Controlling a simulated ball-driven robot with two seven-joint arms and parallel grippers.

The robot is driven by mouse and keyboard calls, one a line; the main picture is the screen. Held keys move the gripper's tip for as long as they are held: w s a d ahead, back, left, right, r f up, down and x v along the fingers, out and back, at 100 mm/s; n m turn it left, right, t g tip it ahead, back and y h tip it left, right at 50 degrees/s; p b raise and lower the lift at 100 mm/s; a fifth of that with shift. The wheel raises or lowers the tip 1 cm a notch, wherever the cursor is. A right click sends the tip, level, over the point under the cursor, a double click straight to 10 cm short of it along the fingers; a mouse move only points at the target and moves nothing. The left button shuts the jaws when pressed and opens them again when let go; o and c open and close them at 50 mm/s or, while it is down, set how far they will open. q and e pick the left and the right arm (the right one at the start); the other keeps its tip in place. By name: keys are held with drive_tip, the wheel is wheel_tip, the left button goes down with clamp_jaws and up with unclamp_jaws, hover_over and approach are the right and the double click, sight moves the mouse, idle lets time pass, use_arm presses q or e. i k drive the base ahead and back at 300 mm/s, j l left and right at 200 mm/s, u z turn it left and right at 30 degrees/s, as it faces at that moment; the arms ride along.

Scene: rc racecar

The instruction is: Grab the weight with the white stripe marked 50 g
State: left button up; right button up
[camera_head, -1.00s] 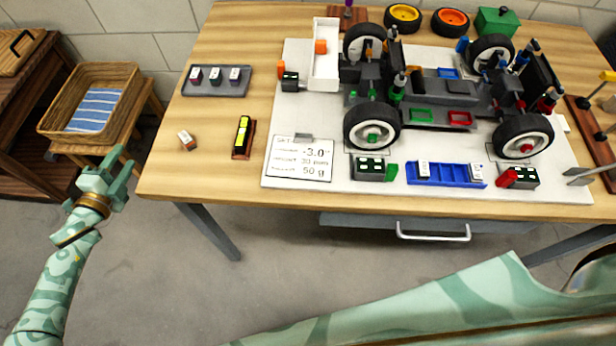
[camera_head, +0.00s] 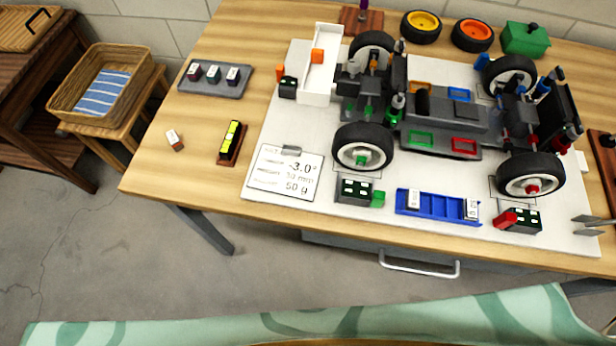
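A grey holder (camera_head: 216,91) at the table's back left carries three small dark weights with pale tops: left (camera_head: 194,71), middle (camera_head: 214,72) and right (camera_head: 233,74). A loose small block with a white top and reddish-brown end (camera_head: 174,140) lies on the wood in front of the holder. Markings on these pieces are too small to read, so I cannot tell which is 50 g with a white stripe. My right gripper (camera_head: 592,226) shows at the right edge, fingers apart, with nothing visible between them. My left gripper is out of view.
A card (camera_head: 286,173) reads -3.0°, 30 mm and 50 g. A yellow level (camera_head: 231,141) stands beside it. The racecar (camera_head: 440,120) fills the white board. A blue tray (camera_head: 437,206) holds two white-topped pieces. Bare wood surrounds the loose block.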

sight(470, 210)
drive_tip(key=l+z, duration=0.15)
drive_tip(key=z, duration=0.35)
drive_tip(key=l+z, duration=0.2)
drive_tip(key=z, duration=0.3)
